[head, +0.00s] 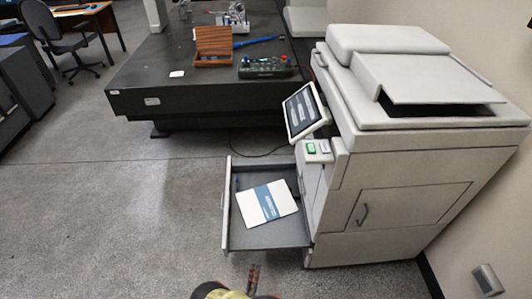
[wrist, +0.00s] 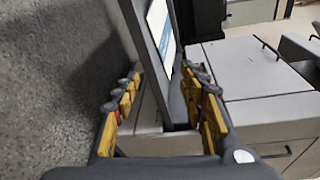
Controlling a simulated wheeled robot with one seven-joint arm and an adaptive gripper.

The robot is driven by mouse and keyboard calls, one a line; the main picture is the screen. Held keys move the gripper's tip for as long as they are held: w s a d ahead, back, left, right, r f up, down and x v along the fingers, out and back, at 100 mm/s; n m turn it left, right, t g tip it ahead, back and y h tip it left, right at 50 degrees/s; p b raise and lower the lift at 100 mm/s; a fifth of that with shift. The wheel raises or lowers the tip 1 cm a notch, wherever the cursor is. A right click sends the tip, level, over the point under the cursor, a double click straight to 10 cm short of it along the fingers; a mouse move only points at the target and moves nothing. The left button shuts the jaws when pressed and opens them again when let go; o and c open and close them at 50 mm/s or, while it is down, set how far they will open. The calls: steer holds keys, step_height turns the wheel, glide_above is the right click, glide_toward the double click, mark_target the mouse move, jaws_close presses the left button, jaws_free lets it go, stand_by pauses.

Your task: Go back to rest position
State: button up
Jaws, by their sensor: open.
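My gripper (head: 238,290) shows only partly at the bottom edge of the head view, just in front of the open printer drawer (head: 228,205). In the wrist view, my gripper (wrist: 163,90) has its two yellow fingers spread wide, one on each side. A grey panel edge lies between or beyond the fingers in that view; I cannot tell whether they touch it. No object is visibly held. A white paper pack with a blue band (head: 265,204) lies in the drawer.
The large white printer (head: 390,150) stands at the right, with a tilted touchscreen (head: 302,110) above the drawer. A dark granite table (head: 150,75) behind carries a wooden box (head: 213,45) and a black tool case (head: 265,67).

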steer(key=s+d+m+g+h, duration=0.25)
steer(key=d+m+h, duration=0.2)
steer(key=d, duration=0.45)
steer(key=s+d+r+m+g+h, duration=0.2)
steer(key=r+m+g+h, duration=0.1)
steer(key=r+m, duration=0.3)
steer(key=s+d+r+m+g+h, duration=0.1)
steer(key=d+r+m+g+h, duration=0.1)
steer(key=r+m, duration=0.4)
steer(key=s+d+r+m+g+y+p, duration=0.15)
steer(key=s+r+m+g+y, duration=0.3)
steer(key=r+m, duration=1.1)
steer(key=s+r+m+g+y+p, duration=0.3)
steer(key=r+m+g, duration=0.5)
steer(key=r, duration=1.3)
steer(key=s+d+r+m+t+y+p, duration=0.1)
steer(key=d+r+m+t, duration=0.2)
steer(key=r, duration=0.5)
steer(key=s+d+r+m+t+y, duration=0.1)
steer(key=d+r+m+t+y, duration=0.1)
steer(key=r, duration=0.7)
steer(key=s+d+r+m+t+y+p, duration=0.1)
steer(key=d+r+m+t, duration=0.3)
steer(key=r, duration=0.4)
steer(key=shift+d+r+m+p, duration=0.3)
steer(key=shift+d+m, duration=0.2)
steer(key=shift+m, duration=0.1)
steer(key=shift+s, duration=0.1)
steer(key=shift+c, duration=0.4)
steer(key=shift+c, duration=0.6)
